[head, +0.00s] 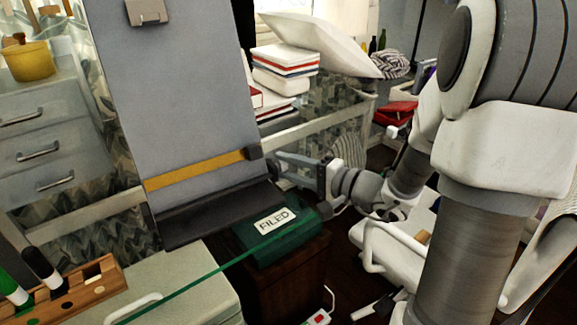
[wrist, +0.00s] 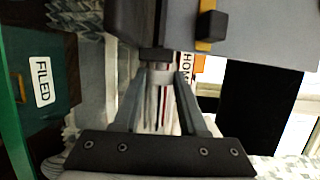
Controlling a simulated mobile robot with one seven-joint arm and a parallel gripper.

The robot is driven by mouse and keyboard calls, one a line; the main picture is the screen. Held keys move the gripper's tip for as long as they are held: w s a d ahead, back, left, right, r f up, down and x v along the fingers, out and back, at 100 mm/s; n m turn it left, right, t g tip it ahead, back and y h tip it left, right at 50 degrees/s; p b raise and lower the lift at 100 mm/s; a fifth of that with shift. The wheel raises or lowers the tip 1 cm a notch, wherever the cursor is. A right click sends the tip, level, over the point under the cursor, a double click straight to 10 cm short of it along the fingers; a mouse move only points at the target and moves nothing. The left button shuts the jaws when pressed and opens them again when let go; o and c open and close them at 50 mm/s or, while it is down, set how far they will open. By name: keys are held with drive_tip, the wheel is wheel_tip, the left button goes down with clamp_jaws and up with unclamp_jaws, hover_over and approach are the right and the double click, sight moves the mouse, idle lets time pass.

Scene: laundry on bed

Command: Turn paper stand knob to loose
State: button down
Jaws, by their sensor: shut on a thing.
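The paper stand (head: 180,95) is a tall grey board with a yellow bar (head: 195,170) across it and a black ledge (head: 215,210) at its foot. My gripper (head: 279,166) reaches in from the right to the stand's right edge. In the wrist view, the two fingers of my gripper (wrist: 159,76) close in on a small pale grey knob (wrist: 159,66) beside a dark part of the stand (wrist: 155,30). The gripper is shut on this knob. In the head view the knob is too small and covered to make out, and its turn angle cannot be told.
A green box marked FILED (head: 275,240) sits just below the gripper, with a glass edge (head: 210,270) crossing in front. A wooden pen holder (head: 75,290) is at the lower left. A white chair (head: 395,250) is under my arm.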

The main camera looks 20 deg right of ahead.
drive_tip(key=shift+a, duration=0.1)
drive_tip(key=shift+c, duration=2.4)
unclamp_jaws()
